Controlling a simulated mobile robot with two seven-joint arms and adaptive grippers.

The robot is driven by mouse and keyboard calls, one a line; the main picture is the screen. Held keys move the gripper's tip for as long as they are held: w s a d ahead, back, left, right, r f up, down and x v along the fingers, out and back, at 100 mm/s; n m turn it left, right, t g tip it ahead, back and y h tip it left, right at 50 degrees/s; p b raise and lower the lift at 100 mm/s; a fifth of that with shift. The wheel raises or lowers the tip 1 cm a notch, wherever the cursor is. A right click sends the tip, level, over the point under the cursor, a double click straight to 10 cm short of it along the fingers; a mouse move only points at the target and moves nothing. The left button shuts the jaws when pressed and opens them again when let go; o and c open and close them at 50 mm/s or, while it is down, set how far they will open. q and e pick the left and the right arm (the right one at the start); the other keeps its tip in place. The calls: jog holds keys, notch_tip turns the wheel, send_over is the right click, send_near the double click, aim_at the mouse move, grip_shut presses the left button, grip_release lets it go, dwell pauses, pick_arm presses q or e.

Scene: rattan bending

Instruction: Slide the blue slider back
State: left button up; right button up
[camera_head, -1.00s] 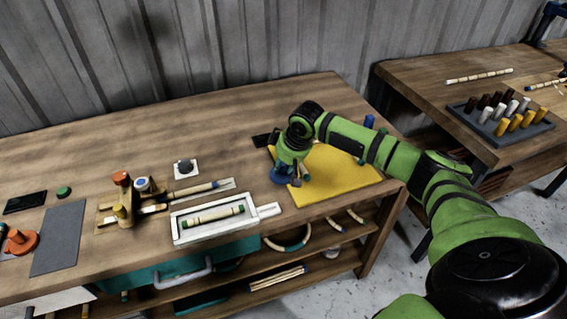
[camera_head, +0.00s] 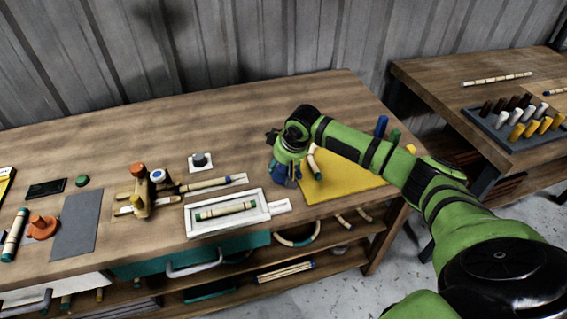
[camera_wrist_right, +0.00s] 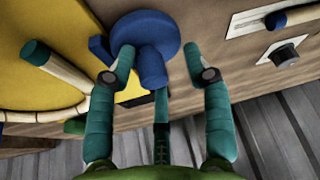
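The blue slider (camera_wrist_right: 148,38), a round blue disc with a short upright knob, is at the edge of the yellow board (camera_wrist_right: 40,50). It also shows in the head view (camera_head: 283,178), partly covered by my right gripper. My right gripper (camera_wrist_right: 158,60) has its two teal fingers apart, one on either side of the blue knob. A gap shows on the right of the knob; whether the left finger touches it is unclear. In the head view the right gripper (camera_head: 288,160) points down at the board's left edge. My left gripper is not in view.
A curved rattan piece with a green end (camera_head: 315,162) is on the yellow board. The table's back middle is clear.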

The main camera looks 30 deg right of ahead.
jog(key=shift+r, duration=0.1)
jog(key=shift+s+r, duration=0.15)
jog(key=shift+r, duration=0.2)
jog(key=v, duration=1.1)
jog(key=shift+a, duration=0.1)
